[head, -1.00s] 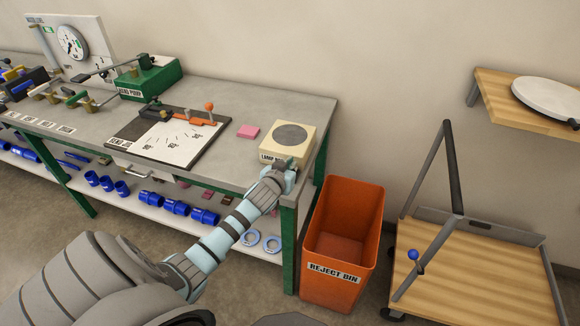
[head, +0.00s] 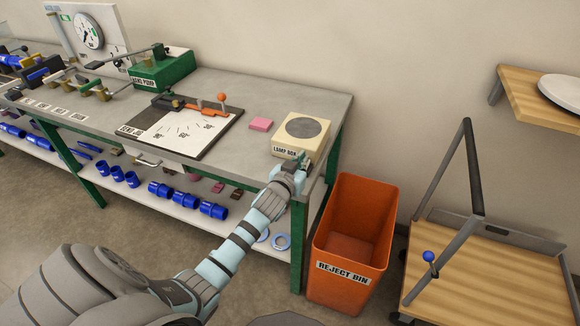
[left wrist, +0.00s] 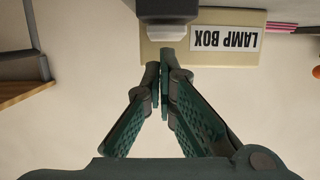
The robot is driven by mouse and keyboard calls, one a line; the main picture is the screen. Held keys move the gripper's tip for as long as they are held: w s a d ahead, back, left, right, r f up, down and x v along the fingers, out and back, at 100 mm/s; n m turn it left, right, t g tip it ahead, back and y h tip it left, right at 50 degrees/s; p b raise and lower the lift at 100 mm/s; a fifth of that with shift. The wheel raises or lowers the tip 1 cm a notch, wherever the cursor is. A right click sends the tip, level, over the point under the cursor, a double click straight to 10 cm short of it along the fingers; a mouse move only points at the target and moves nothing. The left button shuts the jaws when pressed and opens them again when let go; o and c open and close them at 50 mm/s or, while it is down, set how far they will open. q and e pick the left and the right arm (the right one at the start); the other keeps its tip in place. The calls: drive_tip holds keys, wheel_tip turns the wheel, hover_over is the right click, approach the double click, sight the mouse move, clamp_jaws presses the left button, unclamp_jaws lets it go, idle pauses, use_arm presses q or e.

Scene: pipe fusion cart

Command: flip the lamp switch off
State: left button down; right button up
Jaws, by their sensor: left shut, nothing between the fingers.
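The cream lamp box (head: 279,132) with a round dark grey top sits at the right end of the bench. Its front label reads LAMP BOX, and it shows upside down in the left wrist view (left wrist: 190,53). A dark grey block with a pale white piece (left wrist: 166,33), apparently the switch, shows beside the label there. My left gripper (head: 303,162) is at the box's front, by the right end of the label. Its fingers (left wrist: 166,56) are shut and empty, with tips close to the pale piece. I cannot tell whether they touch. My right gripper is not in view.
An orange reject bin (head: 385,225) stands right of the bench. A wooden-deck cart (head: 500,275) is farther right. Blue fittings (head: 160,190) lie on the lower shelf.

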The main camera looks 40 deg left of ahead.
use_arm(q)
drive_tip(key=r+p+v, duration=0.1)
drive_tip(key=v, duration=1)
drive_tip(key=shift+p, duration=0.35)
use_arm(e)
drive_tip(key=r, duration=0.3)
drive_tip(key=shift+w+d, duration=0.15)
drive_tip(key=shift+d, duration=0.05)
use_arm(q)
drive_tip(key=shift+r, duration=0.1)
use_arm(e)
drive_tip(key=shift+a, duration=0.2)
